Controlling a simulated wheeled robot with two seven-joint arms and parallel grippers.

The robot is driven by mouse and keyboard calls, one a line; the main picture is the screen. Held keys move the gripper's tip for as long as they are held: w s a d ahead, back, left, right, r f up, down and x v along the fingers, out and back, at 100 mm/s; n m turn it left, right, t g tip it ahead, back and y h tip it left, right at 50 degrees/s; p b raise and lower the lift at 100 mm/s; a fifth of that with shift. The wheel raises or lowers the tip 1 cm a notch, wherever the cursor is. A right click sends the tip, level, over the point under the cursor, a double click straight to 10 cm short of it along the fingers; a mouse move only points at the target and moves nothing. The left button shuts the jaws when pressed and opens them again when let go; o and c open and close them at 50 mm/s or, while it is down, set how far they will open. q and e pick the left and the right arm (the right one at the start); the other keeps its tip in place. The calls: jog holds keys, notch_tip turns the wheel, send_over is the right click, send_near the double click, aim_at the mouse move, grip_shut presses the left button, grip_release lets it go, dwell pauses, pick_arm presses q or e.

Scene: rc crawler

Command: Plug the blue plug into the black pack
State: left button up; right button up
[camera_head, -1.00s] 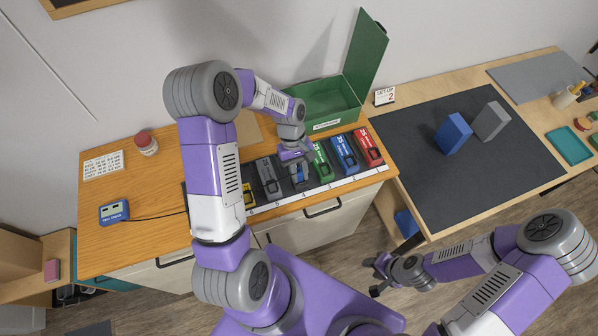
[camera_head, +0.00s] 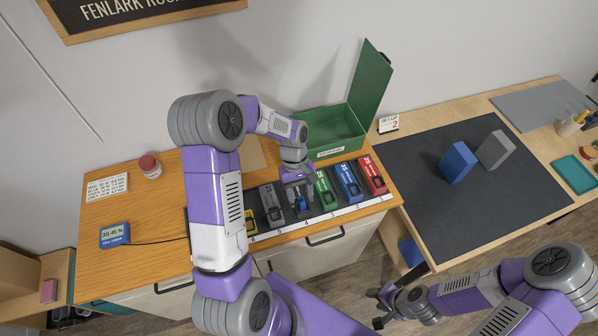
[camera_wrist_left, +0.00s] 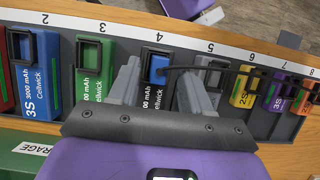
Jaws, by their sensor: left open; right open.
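The blue plug (camera_wrist_left: 158,70) sits at the socket end of the black pack (camera_wrist_left: 152,102), in the place numbered 4, with its black cable (camera_wrist_left: 205,69) running to the right. It appears seated in the socket; the exact depth is hard to tell. My left gripper (camera_wrist_left: 157,82) is open, with one finger on each side of the plug and visible gaps. In the head view my left gripper (camera_head: 298,188) is over the black pack and hides much of it; the blue plug (camera_head: 300,203) shows below it. My right gripper (camera_head: 379,306) is open and empty, low in front of the benches.
A green pack (camera_wrist_left: 92,70) and a grey pack (camera_wrist_left: 207,92) flank the black one closely, with other coloured packs along the dark tray. The blue cell checker (camera_head: 114,235) reads 35-45 %. An open green box (camera_head: 338,130) stands behind the packs.

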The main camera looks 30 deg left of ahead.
pick_arm(q)
jog(key=v, duration=1)
jog(key=shift+r, duration=0.25)
jog(key=shift+d, duration=0.15)
